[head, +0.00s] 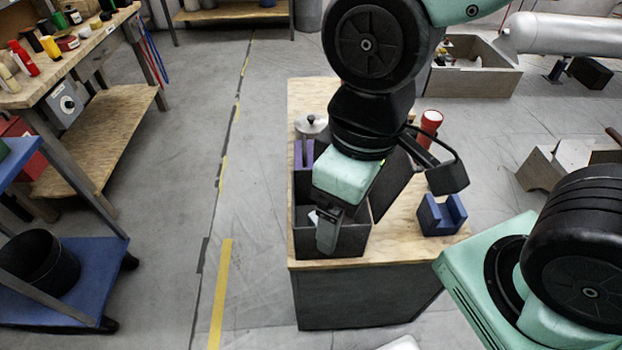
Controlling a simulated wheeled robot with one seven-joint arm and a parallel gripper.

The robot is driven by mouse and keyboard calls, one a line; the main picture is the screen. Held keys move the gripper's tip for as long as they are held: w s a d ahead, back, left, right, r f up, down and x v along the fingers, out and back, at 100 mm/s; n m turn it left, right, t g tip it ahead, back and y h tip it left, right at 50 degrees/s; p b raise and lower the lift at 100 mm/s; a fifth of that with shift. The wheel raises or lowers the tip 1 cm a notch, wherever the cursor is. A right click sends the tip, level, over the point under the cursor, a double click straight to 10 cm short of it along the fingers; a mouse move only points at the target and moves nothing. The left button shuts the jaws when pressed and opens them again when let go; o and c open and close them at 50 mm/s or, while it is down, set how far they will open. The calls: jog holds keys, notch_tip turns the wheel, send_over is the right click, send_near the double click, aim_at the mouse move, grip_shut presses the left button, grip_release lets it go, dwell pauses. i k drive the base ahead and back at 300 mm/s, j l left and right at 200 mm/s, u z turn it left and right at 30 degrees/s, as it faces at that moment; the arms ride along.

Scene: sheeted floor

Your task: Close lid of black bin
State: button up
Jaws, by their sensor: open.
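The black bin (345,243) sits at the front left of a wood-topped cabinet. Its top is open, and a dark panel that looks like its lid (392,186) stands up tilted along the bin's right side. My arm hides part of the lid and the back of the bin. My gripper (327,232) points down over the bin's opening, left of the lid, with its fingers overlapping the front wall in the picture. Its jaws are open. I cannot tell whether the fingers touch the bin. A small light item shows inside the bin, partly hidden.
On the cabinet top (405,245) are a blue notched block (441,215) right of the bin, a red flashlight (430,123), a metal lid-like item (311,124) and a purple piece (304,152) behind. A workbench (88,50) and blue cart (75,290) stand left; floor between is clear.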

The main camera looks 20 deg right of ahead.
aim_at(399, 168)
jog(key=k+l+u, duration=0.2)
jog(key=l, duration=0.25)
jog(key=k+l+u, duration=0.15)
jog(key=l, duration=0.35)
jog(key=k+l+u, duration=0.2)
jog(key=l, duration=0.2)
jog(key=k+l+u, duration=0.15)
jog(key=l, duration=0.25)
jog(key=k+l+u, duration=0.2)
jog(key=l, duration=0.2)
jog(key=j+z, duration=0.3)
